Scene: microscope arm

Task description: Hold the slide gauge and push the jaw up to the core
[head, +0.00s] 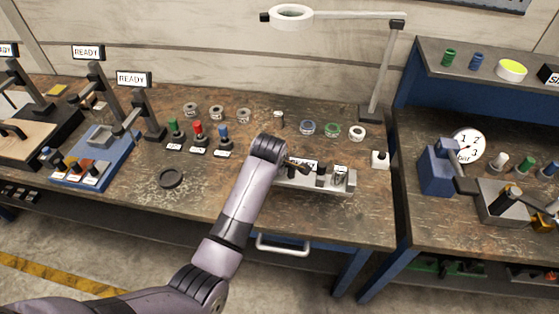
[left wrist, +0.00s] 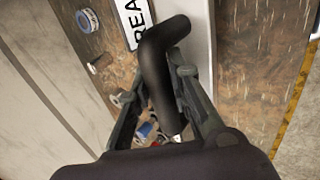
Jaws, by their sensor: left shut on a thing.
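The slide gauge (head: 342,187) is a light grey metal rail with dark upright blocks (head: 320,180) on it. It lies at the front of the middle bench, under the end of my left arm. My left gripper (head: 298,166) is at the gauge's left part. The left wrist view shows its fingers (left wrist: 160,95) shut around a black bent handle (left wrist: 160,75), beside the pale rail (left wrist: 201,45). A plate with "REA" (left wrist: 138,20) stands beside it. Which block is the jaw and which the core I cannot tell. My right gripper is not in view.
A white-topped button box (head: 380,159) sits right of the gauge. Several coloured rings (head: 332,130) lie behind it. Green, red and blue knobs (head: 198,130) stand at left. A lamp (head: 385,70) rises at the back.

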